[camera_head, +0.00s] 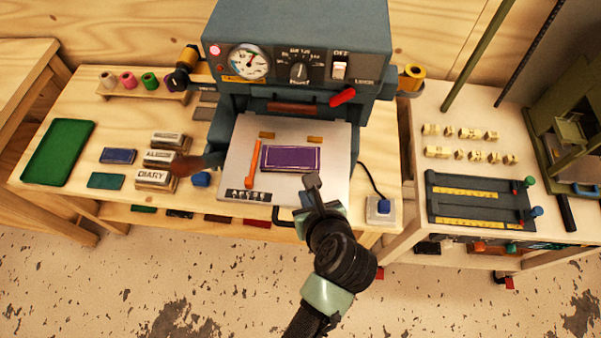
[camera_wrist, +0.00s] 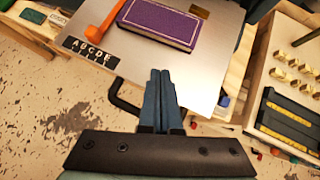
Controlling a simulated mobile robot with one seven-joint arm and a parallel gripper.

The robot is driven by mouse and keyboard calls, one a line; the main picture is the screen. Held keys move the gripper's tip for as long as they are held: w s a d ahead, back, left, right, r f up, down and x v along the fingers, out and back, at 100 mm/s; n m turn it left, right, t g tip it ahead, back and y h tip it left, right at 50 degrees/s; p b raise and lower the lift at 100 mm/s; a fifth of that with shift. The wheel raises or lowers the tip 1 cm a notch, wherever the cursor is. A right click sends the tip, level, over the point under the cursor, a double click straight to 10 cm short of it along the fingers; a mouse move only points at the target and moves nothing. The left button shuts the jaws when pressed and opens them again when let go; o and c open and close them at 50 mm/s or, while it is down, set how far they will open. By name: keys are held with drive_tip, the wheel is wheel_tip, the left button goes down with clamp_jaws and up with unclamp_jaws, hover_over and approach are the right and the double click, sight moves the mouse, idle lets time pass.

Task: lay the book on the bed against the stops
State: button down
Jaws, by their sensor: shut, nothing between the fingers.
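The purple book (camera_head: 290,158) lies flat on the pale metal bed (camera_head: 232,165) of the foil press, with the orange stop bar (camera_head: 253,165) close along its left side. I cannot tell whether book and bar touch. In the wrist view the book (camera_wrist: 160,22) lies beyond my gripper (camera_wrist: 160,75), near the orange bar (camera_wrist: 98,32). My gripper (camera_head: 312,183) is shut and empty, at the front right of the bed, apart from the book.
The press (camera_head: 300,40) with a gauge and red lever stands over the bed's back. Left on the table are a green tray (camera_head: 58,152), stamp blocks (camera_head: 155,178) and small books (camera_head: 118,156). A right-hand cart (camera_head: 415,120) holds brass type and a dark rack (camera_head: 480,200).

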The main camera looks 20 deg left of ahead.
sight(297, 172)
drive_tip(key=shift+w+a+f+p, duration=0.25)
drive_tip(key=shift+w+a, duration=0.25)
drive_tip(key=shift+w, duration=0.2)
drive_tip(key=shift+w+a+f+p, duration=0.15)
drive_tip(key=shift+w+a+p, duration=0.15)
drive_tip(key=shift+w+a, duration=0.3)
drive_tip(key=shift+w+a+f+p, duration=0.25)
drive_tip(key=shift+w+a, duration=0.15)
drive_tip(key=shift+w, duration=0.35)
drive_tip(key=shift+r, duration=0.2)
